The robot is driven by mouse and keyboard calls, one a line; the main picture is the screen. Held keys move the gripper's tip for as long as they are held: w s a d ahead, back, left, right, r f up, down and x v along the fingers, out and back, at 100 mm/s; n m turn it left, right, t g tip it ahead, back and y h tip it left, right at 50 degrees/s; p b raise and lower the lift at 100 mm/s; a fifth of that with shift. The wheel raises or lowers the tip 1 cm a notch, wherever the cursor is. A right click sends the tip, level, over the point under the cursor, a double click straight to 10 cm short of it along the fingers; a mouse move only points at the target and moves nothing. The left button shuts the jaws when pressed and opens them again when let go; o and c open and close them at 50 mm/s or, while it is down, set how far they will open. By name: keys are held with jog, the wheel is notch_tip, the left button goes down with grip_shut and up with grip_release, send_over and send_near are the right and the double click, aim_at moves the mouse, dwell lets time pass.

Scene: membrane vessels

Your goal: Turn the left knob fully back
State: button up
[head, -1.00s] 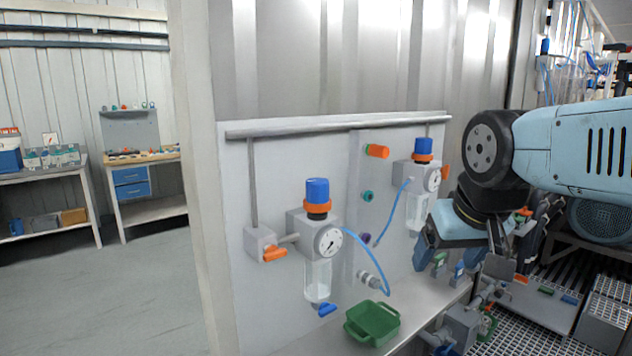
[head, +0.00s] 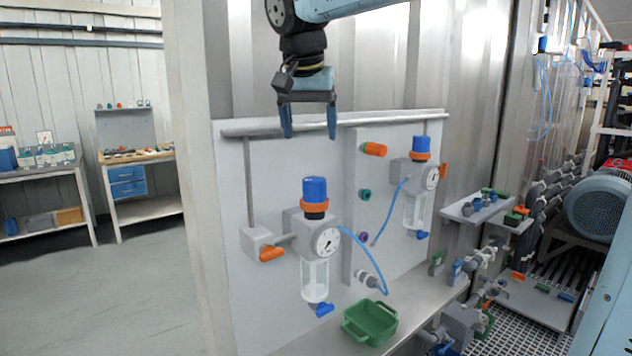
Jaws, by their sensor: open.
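The left knob (head: 315,189) is a blue cap above an orange ring, on top of the left regulator (head: 300,224) on the light panel. A round gauge (head: 327,241) faces out below it, with a clear bowl (head: 315,280) underneath. My gripper (head: 310,134) points down with its two blue fingers apart and nothing between them. In the picture it is above the left knob, with a visible gap; its depth from the panel is hard to tell. The right knob (head: 421,144), also blue over orange, tops a second regulator to the right.
A grey pipe (head: 340,122) runs along the panel's top edge, close to my fingers in the picture. An orange-handled valve (head: 270,253) sits left of the left regulator. A blue hose (head: 363,252) hangs at its right. A green tray (head: 369,322) rests on the shelf below.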

aim_at(315, 179)
jog(key=x, duration=1.3)
jog(key=shift+w+f, duration=0.25)
jog(key=shift+c, duration=0.3)
jog(key=shift+d, duration=0.15)
jog(key=c, duration=0.9)
